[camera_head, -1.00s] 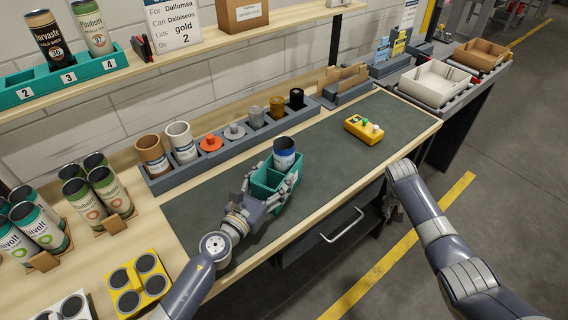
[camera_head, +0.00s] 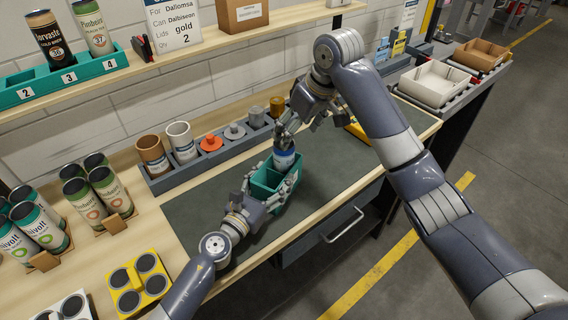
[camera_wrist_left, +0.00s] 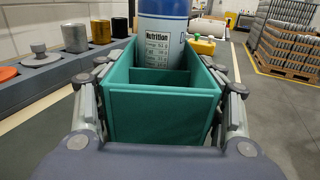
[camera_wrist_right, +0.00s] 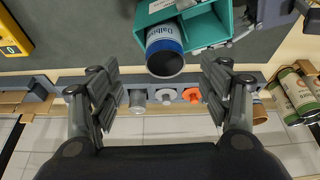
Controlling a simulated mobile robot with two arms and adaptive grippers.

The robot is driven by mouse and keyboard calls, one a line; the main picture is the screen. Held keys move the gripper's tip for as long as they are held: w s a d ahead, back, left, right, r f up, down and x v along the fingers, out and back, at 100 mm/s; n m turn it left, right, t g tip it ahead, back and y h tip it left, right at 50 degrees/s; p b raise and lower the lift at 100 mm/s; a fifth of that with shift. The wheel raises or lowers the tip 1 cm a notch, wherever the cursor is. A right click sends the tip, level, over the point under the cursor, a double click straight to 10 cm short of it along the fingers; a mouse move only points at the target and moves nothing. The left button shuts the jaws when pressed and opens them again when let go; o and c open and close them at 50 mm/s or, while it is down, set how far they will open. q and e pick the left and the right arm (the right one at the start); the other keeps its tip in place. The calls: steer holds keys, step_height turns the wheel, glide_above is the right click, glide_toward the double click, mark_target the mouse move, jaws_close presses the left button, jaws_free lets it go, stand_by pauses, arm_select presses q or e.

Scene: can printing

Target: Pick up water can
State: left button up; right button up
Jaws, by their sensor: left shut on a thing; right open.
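A blue-and-white can (camera_head: 284,161) stands open-topped in the far compartment of a small teal box (camera_head: 262,186). The near compartment looks empty in the left wrist view, where the can's nutrition label (camera_wrist_left: 163,40) faces me. My left gripper (camera_head: 267,190) is shut on the teal box, with fingers along both its sides. My right gripper (camera_head: 291,136) is open and empty, close above the can. In the right wrist view, the can's dark open top (camera_wrist_right: 165,62) lies between and beyond the two spread fingers, not gripped.
A grey rack (camera_head: 205,160) holds two cups and several coloured lids behind the mat. A yellow device (camera_head: 357,131) is partly hidden behind my right arm. Several cans (camera_head: 110,190) stand at left beside a yellow tray (camera_head: 137,283). The dark mat (camera_head: 210,205) has free room.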

mark_target(293, 146)
steer(key=x, duration=0.3)
steer(key=shift+w+f, duration=0.15)
steer(key=shift+f, duration=0.1)
steer(key=x, duration=0.2)
steer(key=a+x, duration=0.1)
steer(key=x, duration=0.2)
steer(key=shift+f, duration=0.15)
steer(key=shift+c, duration=0.6)
steer(key=c, duration=0.7)
